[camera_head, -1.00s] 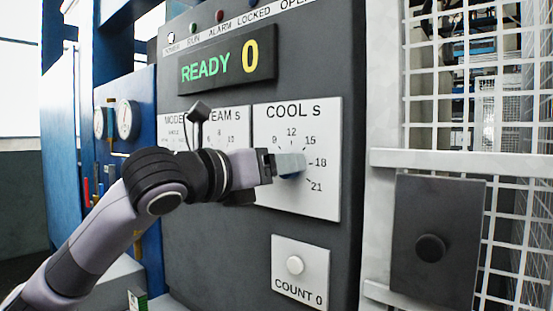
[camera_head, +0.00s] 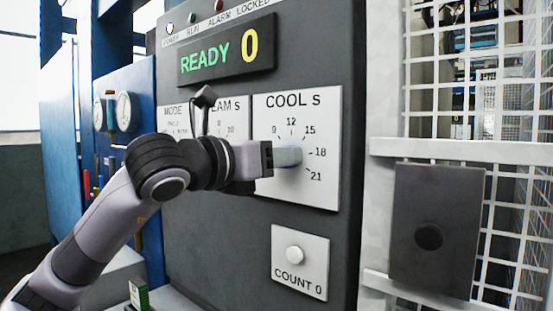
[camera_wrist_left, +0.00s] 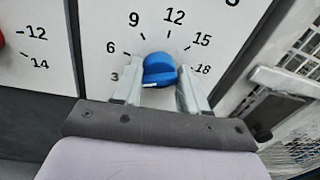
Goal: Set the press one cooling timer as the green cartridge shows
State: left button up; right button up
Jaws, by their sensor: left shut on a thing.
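The COOL s dial plate (camera_head: 325,185) is a white panel on the dark press front, with numbers around a knob. My left gripper (camera_head: 290,157) is at that knob and covers it in the head view. In the left wrist view, the blue knob (camera_wrist_left: 158,68) sits between the two fingertips of the left gripper (camera_wrist_left: 160,85), which is shut on it. A short white mark shows at the knob's lower left edge; its exact reading is unclear. A small green-and-white item (camera_head: 138,293), perhaps the green cartridge, stands at the lower left; its markings are unreadable. My right gripper is not in view.
The display (camera_head: 228,52) reads READY 0. A white COUNT 0 button (camera_head: 295,254) is below the dial. The STEAM s and MODE plates are partly hidden behind my left arm. A white mesh guard (camera_head: 480,120) with a dark box (camera_head: 435,200) stands on the right.

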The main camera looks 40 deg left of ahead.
pick_arm(q)
jog(key=shift+d+r+m+y+b, duration=0.15)
jog(key=shift+m+b, duration=0.1)
jog(key=shift+m, duration=2)
jog(key=shift+a+m+y+b, duration=0.1)
jog(key=shift+m+b, duration=0.15)
jog(key=shift+m, duration=2.05)
jog(key=shift+d+r+m+y+b, duration=0.15)
jog(key=shift+m+b, duration=0.1)
jog(key=shift+m, duration=2)
jog(key=shift+a, duration=0.1)
jog(key=o, duration=1)
jog(key=shift+f, duration=0.15)
